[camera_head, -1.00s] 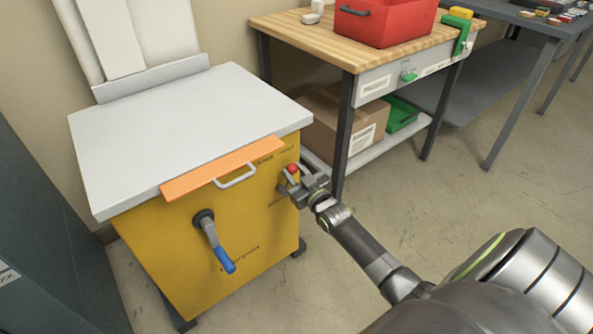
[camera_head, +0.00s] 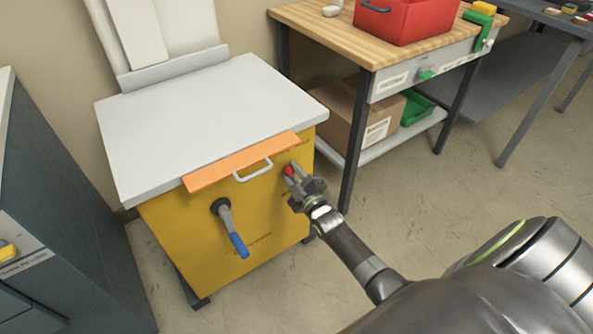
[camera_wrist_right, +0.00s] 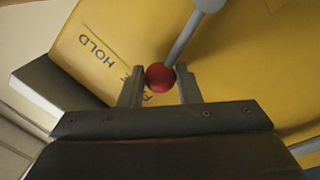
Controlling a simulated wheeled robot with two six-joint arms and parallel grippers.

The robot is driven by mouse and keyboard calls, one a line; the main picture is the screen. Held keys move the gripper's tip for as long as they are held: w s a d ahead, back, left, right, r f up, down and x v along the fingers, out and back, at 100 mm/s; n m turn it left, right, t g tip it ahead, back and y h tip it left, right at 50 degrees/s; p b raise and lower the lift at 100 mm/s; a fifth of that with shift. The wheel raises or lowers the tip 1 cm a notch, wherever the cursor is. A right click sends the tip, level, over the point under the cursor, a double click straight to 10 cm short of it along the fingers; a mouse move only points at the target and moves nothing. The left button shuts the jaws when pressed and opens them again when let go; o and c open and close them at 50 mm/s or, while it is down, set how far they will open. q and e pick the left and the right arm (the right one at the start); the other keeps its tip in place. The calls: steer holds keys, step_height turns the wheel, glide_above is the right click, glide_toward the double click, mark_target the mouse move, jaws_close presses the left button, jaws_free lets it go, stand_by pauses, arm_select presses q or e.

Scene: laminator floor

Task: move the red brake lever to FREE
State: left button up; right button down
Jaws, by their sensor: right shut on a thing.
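The brake lever's red ball knob (camera_head: 288,171) is at the upper right of the yellow cabinet's (camera_head: 180,235) front. In the right wrist view the red knob (camera_wrist_right: 160,77) sits between the two fingers at the end of the grey lever rod (camera_wrist_right: 184,42). My right gripper (camera_head: 293,177) is shut on this knob. A HOLD label (camera_wrist_right: 97,50) is readable on the yellow panel to the knob's left. Other lettering lies behind the knob and the left finger, mostly hidden. My left gripper is not in view.
An orange strip with a pale handle (camera_head: 252,171) and a blue-gripped crank (camera_head: 232,232) are left of the lever. A wooden-topped bench (camera_head: 330,38) with a red box (camera_head: 405,18) stands behind right. A dark cabinet (camera_head: 65,215) is at left. Floor at right is clear.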

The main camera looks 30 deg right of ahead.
steer(key=shift+a+f+n, duration=0.15)
steer(key=shift+a+n, duration=0.1)
steer(key=shift+n, duration=0.15)
steer(key=shift+s, duration=0.1)
steer(key=c, duration=1.1)
jaws_free()
steer(key=shift+o, duration=0.2)
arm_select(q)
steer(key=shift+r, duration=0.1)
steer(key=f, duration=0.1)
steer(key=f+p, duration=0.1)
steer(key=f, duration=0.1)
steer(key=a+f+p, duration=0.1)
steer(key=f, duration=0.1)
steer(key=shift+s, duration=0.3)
arm_select(e)
steer(key=s+f, duration=0.1)
steer(key=s, duration=1.6)
steer(key=shift+s+f, duration=0.15)
steer(key=shift+f, duration=0.1)
